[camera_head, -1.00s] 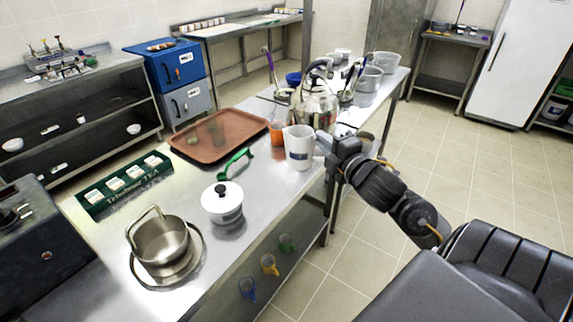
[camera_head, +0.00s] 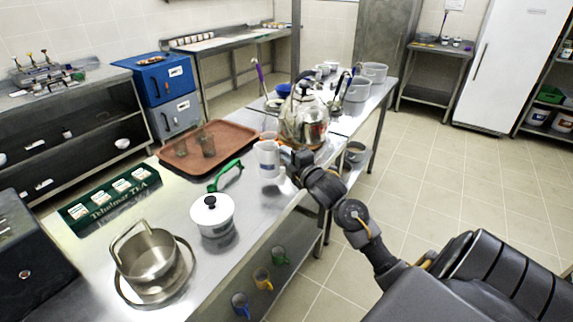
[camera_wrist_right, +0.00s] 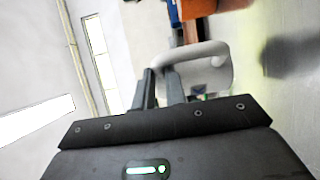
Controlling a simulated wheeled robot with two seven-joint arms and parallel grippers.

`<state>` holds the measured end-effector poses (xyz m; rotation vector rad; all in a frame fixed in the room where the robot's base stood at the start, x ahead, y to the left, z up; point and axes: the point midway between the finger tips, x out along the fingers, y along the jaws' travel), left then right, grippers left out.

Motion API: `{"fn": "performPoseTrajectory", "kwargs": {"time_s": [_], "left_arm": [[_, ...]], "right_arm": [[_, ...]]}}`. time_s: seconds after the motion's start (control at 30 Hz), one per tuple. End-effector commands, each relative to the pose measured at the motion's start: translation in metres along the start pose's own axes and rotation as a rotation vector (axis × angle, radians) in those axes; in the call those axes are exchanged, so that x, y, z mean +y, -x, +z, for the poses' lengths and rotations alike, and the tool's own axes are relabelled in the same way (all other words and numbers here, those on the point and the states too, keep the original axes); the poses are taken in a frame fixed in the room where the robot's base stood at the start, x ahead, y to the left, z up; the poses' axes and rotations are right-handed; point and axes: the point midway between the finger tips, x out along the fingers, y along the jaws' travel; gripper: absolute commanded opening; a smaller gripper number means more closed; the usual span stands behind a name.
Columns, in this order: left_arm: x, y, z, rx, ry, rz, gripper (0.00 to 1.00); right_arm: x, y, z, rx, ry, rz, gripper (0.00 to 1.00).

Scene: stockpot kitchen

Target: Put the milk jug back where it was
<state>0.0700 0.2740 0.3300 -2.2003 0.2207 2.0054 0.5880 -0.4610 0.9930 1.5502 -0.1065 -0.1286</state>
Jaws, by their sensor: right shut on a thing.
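My left gripper is not in view.
A white lidded pot (camera_head: 212,217) stands nearer. The glass kettle (camera_head: 303,122) stands close behind. Bare steel shows in front of the jug.

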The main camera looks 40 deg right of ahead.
Motion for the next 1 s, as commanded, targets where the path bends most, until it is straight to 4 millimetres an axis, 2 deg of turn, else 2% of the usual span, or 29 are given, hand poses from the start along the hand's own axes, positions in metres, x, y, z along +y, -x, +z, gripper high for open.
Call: {"fn": "performPoseTrajectory", "kwargs": {"time_s": [0.27,0.67,0.7,0.83,1.0], "left_arm": [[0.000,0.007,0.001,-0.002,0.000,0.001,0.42],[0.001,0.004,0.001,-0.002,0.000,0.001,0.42],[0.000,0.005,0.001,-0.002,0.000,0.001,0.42],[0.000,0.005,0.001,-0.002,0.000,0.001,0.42],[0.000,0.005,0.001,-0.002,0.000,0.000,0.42]], "right_arm": [[-0.031,-0.003,0.000,-0.003,-0.002,0.000,0.00],[-0.037,-0.004,-0.001,-0.002,0.000,0.001,0.00],[-0.038,-0.003,-0.001,-0.001,0.000,-0.002,0.15],[-0.038,-0.003,-0.001,-0.001,0.000,-0.002,0.33],[-0.038,-0.003,-0.001,-0.002,0.000,-0.002,0.35]]}}
